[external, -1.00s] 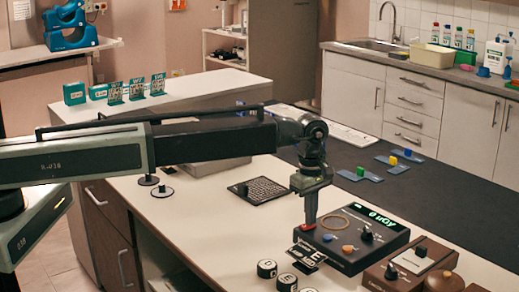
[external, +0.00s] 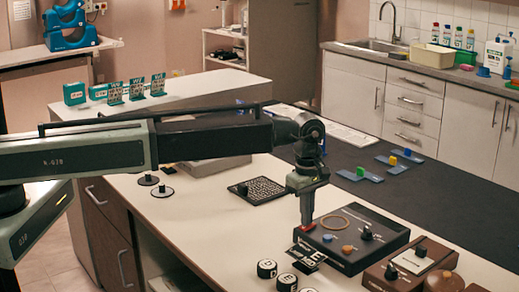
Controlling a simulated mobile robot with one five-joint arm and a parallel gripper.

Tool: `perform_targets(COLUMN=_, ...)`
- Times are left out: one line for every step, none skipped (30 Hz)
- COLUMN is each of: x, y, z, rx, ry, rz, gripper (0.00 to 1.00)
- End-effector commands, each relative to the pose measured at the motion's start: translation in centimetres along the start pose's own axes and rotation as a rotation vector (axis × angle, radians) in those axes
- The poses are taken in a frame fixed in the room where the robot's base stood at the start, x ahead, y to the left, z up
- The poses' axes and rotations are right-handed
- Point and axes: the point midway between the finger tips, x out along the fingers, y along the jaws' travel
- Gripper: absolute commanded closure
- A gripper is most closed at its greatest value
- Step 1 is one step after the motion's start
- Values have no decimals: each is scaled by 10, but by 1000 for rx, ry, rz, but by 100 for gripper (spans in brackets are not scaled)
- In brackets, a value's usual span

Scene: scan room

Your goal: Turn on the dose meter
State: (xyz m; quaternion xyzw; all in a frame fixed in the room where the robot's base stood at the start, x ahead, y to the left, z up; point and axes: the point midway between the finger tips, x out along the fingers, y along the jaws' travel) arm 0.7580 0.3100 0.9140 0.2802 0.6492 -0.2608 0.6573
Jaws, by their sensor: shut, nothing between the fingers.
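The dose meter (external: 372,256) is a dark box at the front right of the white bench, with a round ring on top, a blue and an orange button, and a black knob. Its display strip along the back edge is dark. A red switch (external: 307,228) sits at its left end. My gripper (external: 307,222) points straight down with its fingers shut and empty. The fingertips are at the red switch and partly hide it; I cannot tell whether they press it.
A brown box (external: 410,262) with a white plate and knob stands right of the meter. Several round lettered black pieces (external: 267,268) and a lettered card (external: 305,257) lie in front. A black grid pad (external: 258,190) lies behind. Blue plates (external: 360,174) lie on the dark mat.

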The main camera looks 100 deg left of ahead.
Motion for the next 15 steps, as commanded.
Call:
perform_targets(x=-15, y=-1, z=0, rx=0, ry=0, rz=0, gripper=100)
perform_targets(x=-21, y=-2, z=-1, rx=0, ry=0, rz=1, gripper=100)
perform_targets(x=-29, y=-3, z=-1, rx=0, ry=-1, rz=1, gripper=100)
perform_targets(x=-36, y=-4, z=-1, rx=0, ry=-1, rz=1, gripper=100)
perform_targets(x=-43, y=-5, z=-2, rx=0, ry=-1, rz=2, gripper=100)
perform_targets(x=-53, y=-5, z=-2, rx=0, ry=-1, rz=2, gripper=100)
perform_targets(x=-60, y=-5, z=-1, rx=0, ry=-1, rz=2, gripper=100)
perform_targets(x=-67, y=-4, z=-1, rx=0, ry=-1, rz=2, gripper=100)
perform_targets(x=-77, y=-5, z=-1, rx=0, ry=-1, rz=2, gripper=100)
perform_targets(x=-84, y=-5, z=-1, rx=0, ry=-1, rz=2, gripper=100)
perform_targets(x=-91, y=-5, z=-1, rx=0, ry=-1, rz=2, gripper=100)
perform_targets(x=-100, y=-5, z=-1, rx=0, ry=-1, rz=2, gripper=100)
perform_targets(x=-107, y=-5, z=-1, rx=0, ry=-1, rz=2, gripper=100)
perform_targets(x=-113, y=-5, z=-1, rx=0, ry=-1, rz=2, gripper=100)
perform_targets(x=-121, y=-5, z=-1, rx=0, ry=-1, rz=2, gripper=100)
